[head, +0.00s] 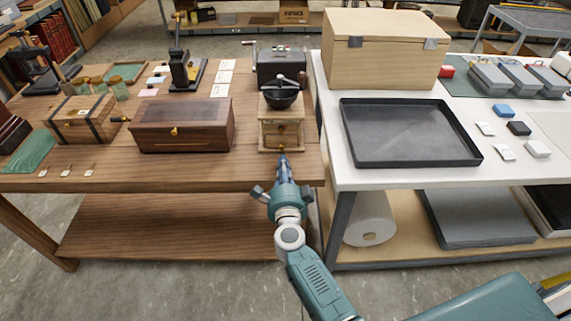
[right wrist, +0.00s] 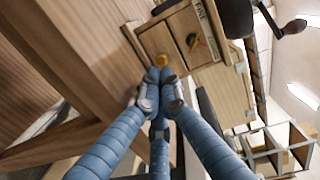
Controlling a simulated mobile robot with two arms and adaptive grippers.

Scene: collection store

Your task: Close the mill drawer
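The mill (head: 280,128) is a light wooden box with a dark bowl and crank on top, standing near the front right edge of the brown table. Its drawer (right wrist: 155,38) is in the lower front and has a round brass knob (right wrist: 161,60). I cannot tell how far the drawer stands out. My right gripper (head: 283,162) is in front of the mill, pointing at the drawer. In the right wrist view its fingers (right wrist: 159,85) are drawn together just short of the knob, with nothing visible between them. My left gripper is not in view.
A dark wooden chest (head: 182,127) stands left of the mill, and a black machine (head: 281,68) stands behind it. To the right, a white table (head: 400,180) carries a black tray (head: 405,148) and a large wooden box (head: 382,55).

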